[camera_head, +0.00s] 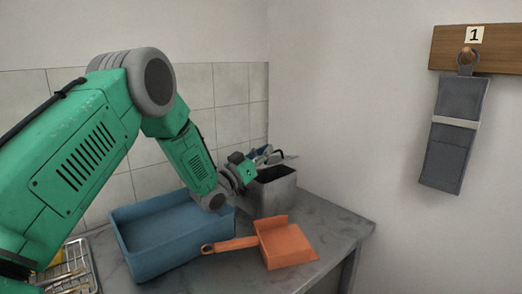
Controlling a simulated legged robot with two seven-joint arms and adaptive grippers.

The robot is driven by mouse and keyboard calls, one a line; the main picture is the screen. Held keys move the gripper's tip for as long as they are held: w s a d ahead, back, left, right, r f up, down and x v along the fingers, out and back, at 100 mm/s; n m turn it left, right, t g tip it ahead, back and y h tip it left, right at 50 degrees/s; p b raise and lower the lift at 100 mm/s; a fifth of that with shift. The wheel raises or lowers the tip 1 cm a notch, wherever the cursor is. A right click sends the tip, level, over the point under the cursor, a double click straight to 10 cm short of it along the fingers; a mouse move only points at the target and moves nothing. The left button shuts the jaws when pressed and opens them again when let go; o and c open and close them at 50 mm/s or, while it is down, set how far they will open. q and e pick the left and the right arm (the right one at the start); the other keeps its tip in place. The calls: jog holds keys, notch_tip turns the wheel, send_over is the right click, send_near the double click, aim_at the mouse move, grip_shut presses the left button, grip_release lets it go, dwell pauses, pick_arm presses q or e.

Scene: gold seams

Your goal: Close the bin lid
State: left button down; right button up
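A grey metal bin (276,194) stands on the grey countertop near the wall corner. Its dark inside shows from above, so its top is open. A thin grey edge behind its mouth may be its lid, but the gripper partly hides it and I cannot be sure. My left gripper (263,156) is at the bin's back left, level with or just above the rim. Its fingers are small and overlap the thin edge, so I cannot tell whether they are open, shut or touching it. My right gripper is not in view.
A blue tray (160,262) stands below my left arm. An orange dustpan (287,246) lies in front of the bin. A wire rack (78,262) is at the lower left.

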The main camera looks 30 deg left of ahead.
aim_at(270, 163)
pick_arm(q)
jog(key=f+m+b, duration=0.1)
jog(key=d+f+m+h, duration=0.1)
jog(key=m, duration=0.1)
jog(key=shift+s+d+f+b, duration=0.1)
jog(key=shift+s+f+b, duration=0.15)
jog(key=shift+b, duration=0.15)
jog(key=shift+d+f+m+g+h+b, duration=0.1)
jog(key=shift+f+m+g+h+b, duration=0.15)
jog(key=shift+m, duration=0.4)
jog(key=shift+d+f+m+g+h+b, duration=0.15)
jog(key=shift+m+h, duration=0.2)
jog(key=shift+m, duration=0.35)
jog(key=shift+d+f+m+g+h+b, duration=0.1)
jog(key=shift+f+m+g+h+b, duration=0.15)
jog(key=shift+m, duration=0.4)
notch_tip(270, 163, up, 10)
jog(key=shift+r, duration=0.1)
